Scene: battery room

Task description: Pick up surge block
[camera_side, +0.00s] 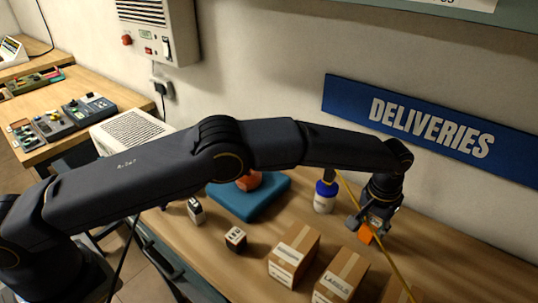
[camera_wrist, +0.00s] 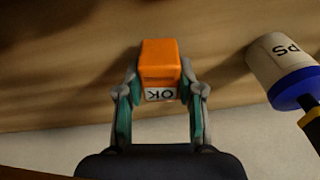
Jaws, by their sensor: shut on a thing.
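An orange block (camera_wrist: 160,58) with a white label, seemingly marked "OK" upside down, is between the fingers of my gripper (camera_wrist: 160,78) in the wrist view. The fingers touch its two sides and are shut on it. In the side view my gripper (camera_side: 368,221) points down at the right of the wooden table, with the orange block (camera_side: 366,235) partly hidden under it. I cannot tell whether the block touches the table. No marking reading "surge" can be made out on any block.
A white container with a blue lid (camera_side: 325,196) stands left of my gripper; it shows in the wrist view (camera_wrist: 276,60). Cardboard boxes (camera_side: 294,255) stand in front.

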